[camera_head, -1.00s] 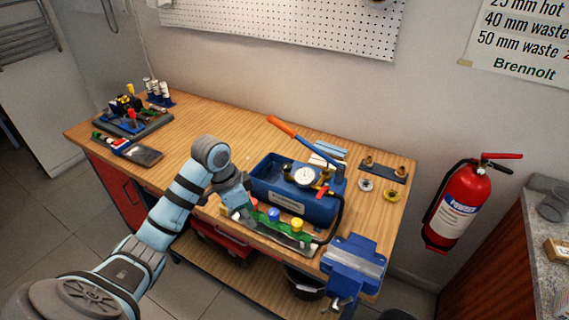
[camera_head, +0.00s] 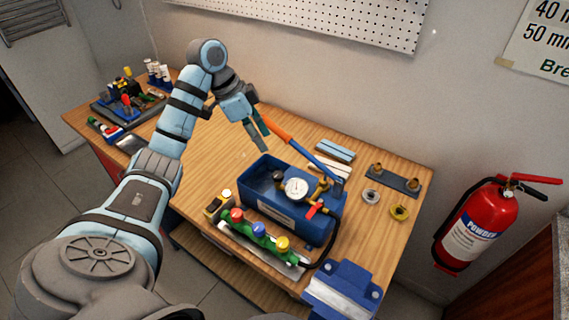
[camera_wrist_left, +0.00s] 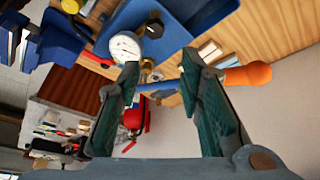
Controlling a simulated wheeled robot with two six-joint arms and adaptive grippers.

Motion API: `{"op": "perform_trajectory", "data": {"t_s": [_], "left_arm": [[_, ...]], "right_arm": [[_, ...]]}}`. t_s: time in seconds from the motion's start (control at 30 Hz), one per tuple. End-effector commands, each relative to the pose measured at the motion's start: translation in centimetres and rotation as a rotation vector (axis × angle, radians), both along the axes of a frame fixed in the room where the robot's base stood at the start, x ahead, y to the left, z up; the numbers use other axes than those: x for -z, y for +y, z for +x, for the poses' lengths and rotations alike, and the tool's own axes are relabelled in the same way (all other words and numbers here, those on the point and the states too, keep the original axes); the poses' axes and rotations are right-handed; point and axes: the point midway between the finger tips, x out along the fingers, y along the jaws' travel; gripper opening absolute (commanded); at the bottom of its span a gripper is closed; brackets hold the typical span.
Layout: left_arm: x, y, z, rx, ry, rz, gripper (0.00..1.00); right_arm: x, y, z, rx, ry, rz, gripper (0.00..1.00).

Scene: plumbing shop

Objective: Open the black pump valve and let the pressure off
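The blue test pump (camera_head: 285,215) sits on the workbench with a white round gauge (camera_head: 296,188), brass fittings and a red-handled valve (camera_head: 313,210). The pump's lever has a blue shaft and an orange grip (camera_head: 276,122). My left gripper (camera_head: 263,142) is above the bench, behind the pump and close to the lever. Its fingers are spread and hold nothing in the left wrist view (camera_wrist_left: 160,72). My right gripper is out of view.
A green manifold with coloured caps (camera_head: 258,236) lies in front of the pump, and a blue vise (camera_head: 345,288) is at the bench's front right corner. Fittings on a dark plate (camera_head: 396,181) lie to the right.

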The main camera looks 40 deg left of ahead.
Motion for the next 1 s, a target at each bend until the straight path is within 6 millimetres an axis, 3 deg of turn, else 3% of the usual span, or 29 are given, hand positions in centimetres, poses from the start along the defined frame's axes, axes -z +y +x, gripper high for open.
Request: {"op": "perform_trajectory", "data": {"t_s": [0.07, 0.27, 0.5, 0.83, 1.0], "left_arm": [[1.8, -0.2, 0.1, -0.005, 0.006, 0.0, 0.34], [6.9, -1.5, 1.4, -0.01, 0.007, -0.002, 0.34], [11.6, -2.9, 2.9, -0.011, 0.004, -0.001, 0.34], [12.5, -3.2, 3.2, -0.009, 0.003, 0.003, 0.34], [12.4, -3.2, 3.2, -0.007, 0.003, 0.002, 0.06]], "right_arm": [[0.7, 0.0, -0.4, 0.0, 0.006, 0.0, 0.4], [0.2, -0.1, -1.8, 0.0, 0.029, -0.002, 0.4], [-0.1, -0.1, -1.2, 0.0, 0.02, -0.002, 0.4], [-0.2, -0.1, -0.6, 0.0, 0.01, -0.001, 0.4], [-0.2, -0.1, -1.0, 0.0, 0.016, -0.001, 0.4]]}}
